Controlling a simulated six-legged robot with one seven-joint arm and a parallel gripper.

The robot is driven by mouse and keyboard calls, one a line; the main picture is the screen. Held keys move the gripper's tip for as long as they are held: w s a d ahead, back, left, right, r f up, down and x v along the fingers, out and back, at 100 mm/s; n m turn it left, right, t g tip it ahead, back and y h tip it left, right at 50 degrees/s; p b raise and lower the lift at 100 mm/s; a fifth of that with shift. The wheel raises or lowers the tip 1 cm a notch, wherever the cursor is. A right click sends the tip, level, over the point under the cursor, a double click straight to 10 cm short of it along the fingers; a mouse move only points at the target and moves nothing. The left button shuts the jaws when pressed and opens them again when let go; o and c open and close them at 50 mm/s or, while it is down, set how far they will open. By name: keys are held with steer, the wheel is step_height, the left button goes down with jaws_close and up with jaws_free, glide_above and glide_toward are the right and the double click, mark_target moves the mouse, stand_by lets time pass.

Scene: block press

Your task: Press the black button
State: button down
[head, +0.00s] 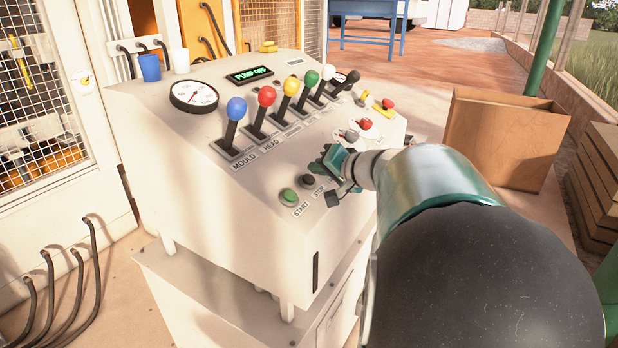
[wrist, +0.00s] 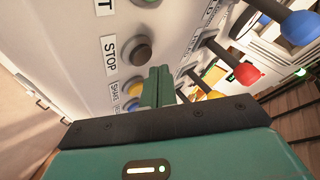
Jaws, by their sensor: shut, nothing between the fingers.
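The black button (head: 307,180) sits on the sloped cream control panel (head: 262,190), above its STOP label and beside the green START button (head: 289,196). In the wrist view the black button (wrist: 141,53) shows as a dark round cap in a grey ring beside the STOP label. My gripper (head: 322,168) is over the panel just right of the black button. In the wrist view its shut, empty green fingers (wrist: 159,82) lie below and right of the button in the picture. Whether the fingertips touch the panel cannot be told.
Several coloured levers stand on the panel, including blue (head: 236,108) and red (head: 267,96) ones. Behind them are a gauge (head: 194,96) and a PUMP OFF display (head: 250,75). A yellow button (wrist: 133,88) is near my fingers. A cardboard box (head: 500,135) stands right of the panel.

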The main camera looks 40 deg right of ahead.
step_height(320, 180, up, 6)
steer(key=s, duration=0.2)
steer(key=shift+s+d+f, duration=0.15)
steer(key=shift+d+f, duration=0.1)
steer(key=shift+d, duration=0.15)
stand_by(0.8)
steer(key=a+n, duration=0.1)
steer(key=a, duration=0.2)
steer(key=a+f+g+y, duration=0.1)
steer(key=a, duration=0.3)
steer(key=a+f+n+g+y, duration=0.1)
steer(key=a, duration=0.3)
steer(key=shift+a+f+n, duration=0.1)
steer(key=shift+f+n, duration=0.1)
steer(key=shift+n, duration=0.1)
steer(key=s+a+f+n+g+h, duration=0.1)
steer(key=s+a+f+n+g, duration=0.2)
steer(key=s+a, duration=0.4)
steer(key=s+a+f+n+g+h, duration=0.1)
steer(key=s+a+f+n+g, duration=0.2)
steer(key=a, duration=1)
steer(key=s+f+n, duration=0.2)
steer(key=s+f, duration=0.2)
steer(key=f, duration=0.1)
steer(key=shift+s, duration=0.25)
steer(key=shift+d, duration=0.1)
